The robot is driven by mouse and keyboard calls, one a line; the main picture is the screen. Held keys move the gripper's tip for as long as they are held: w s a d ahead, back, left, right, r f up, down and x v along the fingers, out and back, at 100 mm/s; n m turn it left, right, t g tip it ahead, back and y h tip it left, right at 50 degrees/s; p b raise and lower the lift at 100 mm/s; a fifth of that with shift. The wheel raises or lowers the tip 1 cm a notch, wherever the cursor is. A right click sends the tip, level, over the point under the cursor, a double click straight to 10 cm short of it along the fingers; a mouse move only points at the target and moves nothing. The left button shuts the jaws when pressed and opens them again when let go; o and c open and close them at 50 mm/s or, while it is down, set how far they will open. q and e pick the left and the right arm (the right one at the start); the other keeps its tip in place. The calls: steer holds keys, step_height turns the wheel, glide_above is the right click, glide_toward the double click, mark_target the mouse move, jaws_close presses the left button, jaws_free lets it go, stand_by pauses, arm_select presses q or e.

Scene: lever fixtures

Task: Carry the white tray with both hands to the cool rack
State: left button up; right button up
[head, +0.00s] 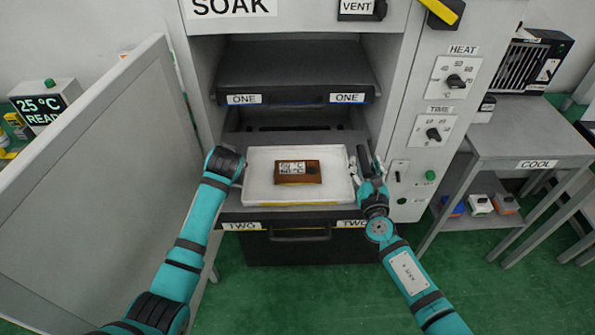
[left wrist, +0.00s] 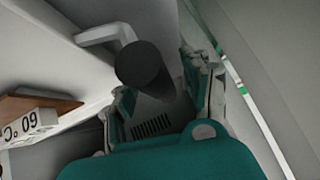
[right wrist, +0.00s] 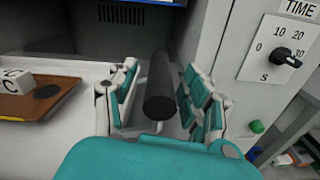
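The white tray (head: 258,188) rests on the pulled-out lower shelf marked TWO. My left gripper (head: 235,168) is at the tray's left side. My right gripper (head: 367,172) is at the tray's right side. In the right wrist view the right handle (right wrist: 160,90) stands between its fingers, which look apart and not clamped. The cool rack (head: 535,143), a grey table labelled COOL, stands at the right.
The oven's upper shelf ONE (head: 295,75) sits just above and behind the tray. The open oven door (head: 90,170) stands at the left. The control panel (head: 440,110) is close right of my right gripper. The visible top of the cool rack is mostly clear, with a black vented unit (head: 530,62) behind.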

arm_select(q)
jaws_close()
arm_select(e)
jaws_close()
